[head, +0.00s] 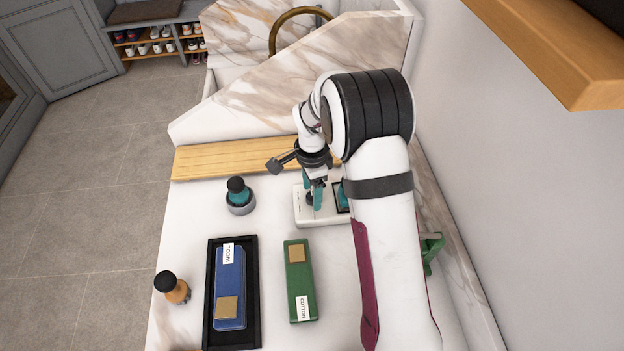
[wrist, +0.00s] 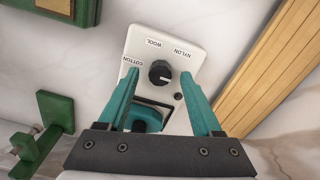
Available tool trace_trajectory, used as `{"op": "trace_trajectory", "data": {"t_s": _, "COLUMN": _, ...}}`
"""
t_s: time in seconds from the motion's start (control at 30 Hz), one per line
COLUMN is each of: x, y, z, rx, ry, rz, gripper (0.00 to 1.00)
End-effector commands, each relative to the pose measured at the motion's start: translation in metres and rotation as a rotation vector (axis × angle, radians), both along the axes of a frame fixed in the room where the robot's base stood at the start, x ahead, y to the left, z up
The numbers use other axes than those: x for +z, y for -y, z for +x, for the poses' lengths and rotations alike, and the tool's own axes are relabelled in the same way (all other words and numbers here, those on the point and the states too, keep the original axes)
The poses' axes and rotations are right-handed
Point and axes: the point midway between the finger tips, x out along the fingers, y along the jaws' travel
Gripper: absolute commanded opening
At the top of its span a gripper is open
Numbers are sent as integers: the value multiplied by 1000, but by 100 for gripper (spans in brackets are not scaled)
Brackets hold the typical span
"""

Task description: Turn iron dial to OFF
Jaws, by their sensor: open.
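The iron dial is a round black knob (wrist: 160,73) on a white base (wrist: 136,42) in the wrist view. Labels COTTON, WOOL and NYLON ring the knob; I see no OFF label. In the head view the white base (head: 303,213) is partly hidden by my arm. My gripper (wrist: 155,82) has two teal fingers, open, one on each side of the knob and apart from it. In the head view my gripper (head: 313,196) is over the base. A teal part (wrist: 145,118) sits in a dark recess beside the knob.
A wooden board (head: 230,158) lies behind the base. A teal bottle with a black cap (head: 239,196), a green COTTON block (head: 299,280), a black tray (head: 252,318) with a blue WOOL block (head: 230,285), and an orange bottle (head: 173,288) stand left. A green stand (head: 432,252) is right.

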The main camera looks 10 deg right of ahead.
Motion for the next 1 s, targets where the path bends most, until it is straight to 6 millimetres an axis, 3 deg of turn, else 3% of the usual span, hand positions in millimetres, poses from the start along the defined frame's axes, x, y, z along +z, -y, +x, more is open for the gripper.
{"op": "trace_trajectory", "data": {"t_s": 0.17, "x": 40, "y": 0, "z": 2, "rx": 0, "ry": 8, "rz": 0, "gripper": 66}}
{"op": "trace_trajectory", "data": {"t_s": 0.4, "x": 115, "y": 0, "z": 1, "rx": -1, "ry": 7, "rz": 1, "gripper": 66}}
{"op": "trace_trajectory", "data": {"t_s": 0.5, "x": 136, "y": 0, "z": 1, "rx": 0, "ry": 5, "rz": 0, "gripper": 66}}
{"op": "trace_trajectory", "data": {"t_s": 0.7, "x": 154, "y": 0, "z": 0, "rx": 0, "ry": 2, "rz": 0, "gripper": 66}}
{"op": "trace_trajectory", "data": {"t_s": 1.0, "x": 154, "y": 0, "z": 0, "rx": 0, "ry": 2, "rz": 0, "gripper": 66}}
